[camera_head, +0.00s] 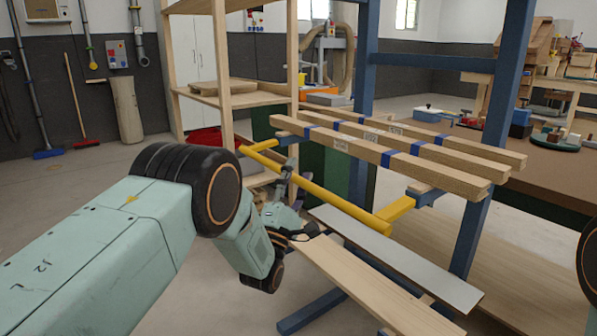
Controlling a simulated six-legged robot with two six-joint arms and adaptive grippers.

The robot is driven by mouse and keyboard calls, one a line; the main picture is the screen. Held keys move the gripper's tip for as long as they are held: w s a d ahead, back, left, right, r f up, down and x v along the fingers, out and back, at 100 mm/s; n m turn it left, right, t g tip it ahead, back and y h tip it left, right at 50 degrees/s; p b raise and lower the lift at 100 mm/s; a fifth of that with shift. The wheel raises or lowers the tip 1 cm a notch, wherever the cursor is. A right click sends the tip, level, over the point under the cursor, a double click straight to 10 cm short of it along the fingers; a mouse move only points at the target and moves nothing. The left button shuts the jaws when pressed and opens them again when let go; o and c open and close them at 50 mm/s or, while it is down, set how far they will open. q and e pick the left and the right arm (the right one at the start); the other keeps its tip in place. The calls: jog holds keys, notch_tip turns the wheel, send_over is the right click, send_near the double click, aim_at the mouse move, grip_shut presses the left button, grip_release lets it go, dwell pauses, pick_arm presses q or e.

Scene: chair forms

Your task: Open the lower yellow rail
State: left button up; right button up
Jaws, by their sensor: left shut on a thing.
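The lower yellow rail (340,203) is a round yellow bar that runs from the back left to the front right, below several wooden beams. Yellow arms (398,208) join it to the blue frame at its ends. My left gripper (288,180) is at the rail's left-middle part, with its fingers shut around the bar. My left arm comes in from the left and partly hides the gripper's base. My right gripper is out of view; only a dark round part of my own body shows at the right edge.
Wooden beams with blue bands (375,146) lie above the rail. A pale board (395,262) and a wooden plank (370,285) lie below it. Blue posts (497,130) stand to the right, and a wooden shelf (240,98) stands behind. The floor at left is open.

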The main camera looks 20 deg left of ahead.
pick_arm(q)
jog(key=v, duration=0.6)
jog(key=shift+a, duration=0.1)
jog(key=shift+w, duration=0.1)
